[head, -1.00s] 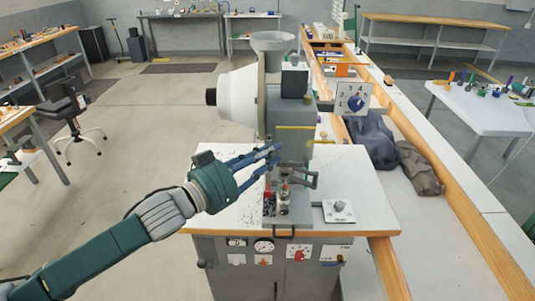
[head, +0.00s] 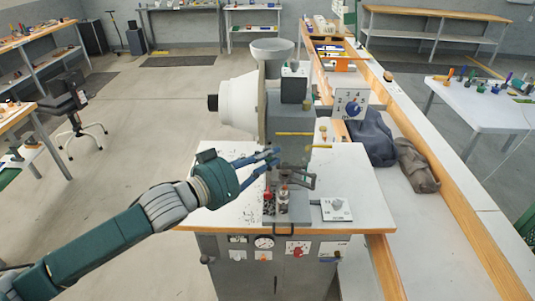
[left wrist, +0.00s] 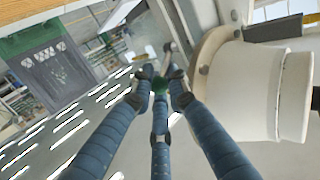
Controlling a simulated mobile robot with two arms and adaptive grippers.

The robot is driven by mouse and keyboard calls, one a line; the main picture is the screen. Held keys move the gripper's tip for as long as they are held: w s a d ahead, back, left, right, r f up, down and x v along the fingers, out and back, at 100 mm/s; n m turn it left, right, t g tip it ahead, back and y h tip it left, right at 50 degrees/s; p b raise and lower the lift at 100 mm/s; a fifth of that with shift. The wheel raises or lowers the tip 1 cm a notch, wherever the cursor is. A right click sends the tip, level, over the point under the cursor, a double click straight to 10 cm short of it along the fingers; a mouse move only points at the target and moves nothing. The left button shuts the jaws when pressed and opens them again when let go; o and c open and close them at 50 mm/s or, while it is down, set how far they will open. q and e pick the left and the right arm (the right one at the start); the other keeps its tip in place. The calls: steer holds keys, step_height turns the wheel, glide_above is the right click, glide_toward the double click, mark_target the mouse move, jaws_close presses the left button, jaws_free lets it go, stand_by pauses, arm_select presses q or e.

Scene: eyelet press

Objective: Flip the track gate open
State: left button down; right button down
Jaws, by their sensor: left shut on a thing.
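The eyelet press (head: 290,125) stands on a white-topped cabinet, with a white drum at its left and a grey funnel on top. My left gripper (head: 272,158) reaches in from the left, at the front of the press above the lower anvil area (head: 282,198). Its blue fingers are drawn together on a small, thin part, which I take to be the track gate. In the left wrist view the fingers (left wrist: 163,84) meet around this slim grey piece (left wrist: 169,52). The fingers hide much of it, so its angle is unclear. My right gripper is not in view.
A dial plate (head: 350,104) sticks out right of the press head. A small knob plate (head: 337,208) lies on the white top (head: 225,212). A grey bracket arm (head: 300,178) is close right of my fingers. Dark cloth bags (head: 372,138) lie farther right.

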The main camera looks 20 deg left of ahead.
arm_select(q)
steer(key=c, duration=1.7)
jaws_free()
steer(key=shift+v, duration=6.05)
steer(key=shift+f, duration=0.1)
